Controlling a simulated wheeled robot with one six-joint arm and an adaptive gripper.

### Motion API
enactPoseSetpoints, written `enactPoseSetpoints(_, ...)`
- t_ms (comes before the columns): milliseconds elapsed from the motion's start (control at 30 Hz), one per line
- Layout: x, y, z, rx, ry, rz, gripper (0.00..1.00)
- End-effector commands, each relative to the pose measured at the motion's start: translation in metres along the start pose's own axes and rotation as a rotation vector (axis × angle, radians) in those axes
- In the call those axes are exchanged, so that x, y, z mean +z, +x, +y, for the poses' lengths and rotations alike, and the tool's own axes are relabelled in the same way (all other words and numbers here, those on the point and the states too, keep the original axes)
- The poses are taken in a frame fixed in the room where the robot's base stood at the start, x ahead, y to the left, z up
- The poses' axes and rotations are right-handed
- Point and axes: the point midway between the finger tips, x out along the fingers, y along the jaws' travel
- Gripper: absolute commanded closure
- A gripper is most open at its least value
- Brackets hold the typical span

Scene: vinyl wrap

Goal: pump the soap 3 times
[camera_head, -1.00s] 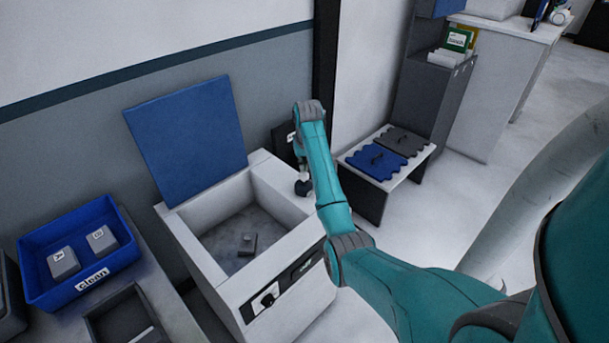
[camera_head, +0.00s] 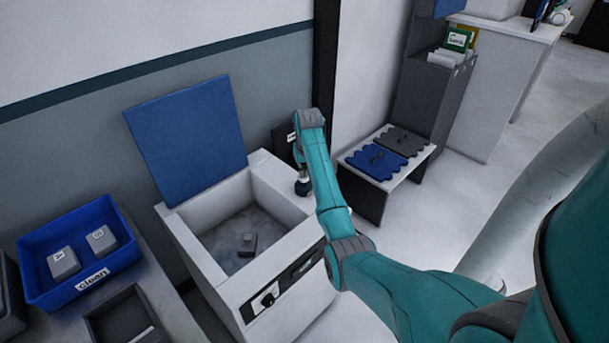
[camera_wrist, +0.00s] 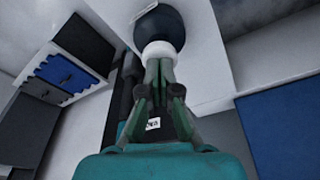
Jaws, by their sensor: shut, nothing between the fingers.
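The soap dispenser is a dark round bottle (camera_wrist: 160,27) with a white pump top (camera_wrist: 159,49), seen in the wrist view. In the head view the dark bottle (camera_head: 303,189) stands on the right rim of a white tub, partly hidden by my arm. My gripper (camera_wrist: 158,64) is shut and empty, pointing down over the pump. Its fingertips overlap the white top in the wrist view and appear to touch it. In the head view the fingers are mostly hidden behind my arm.
A blue "clean" bin (camera_head: 118,262) stands at left.

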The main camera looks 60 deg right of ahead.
Motion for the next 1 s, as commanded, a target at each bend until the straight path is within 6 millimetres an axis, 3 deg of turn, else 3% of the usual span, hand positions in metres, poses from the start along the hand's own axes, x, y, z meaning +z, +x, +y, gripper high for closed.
enactPoseSetpoints(1000, -0.005, -0.029, 0.000, 0.000, 0.000, -0.002, 1.00)
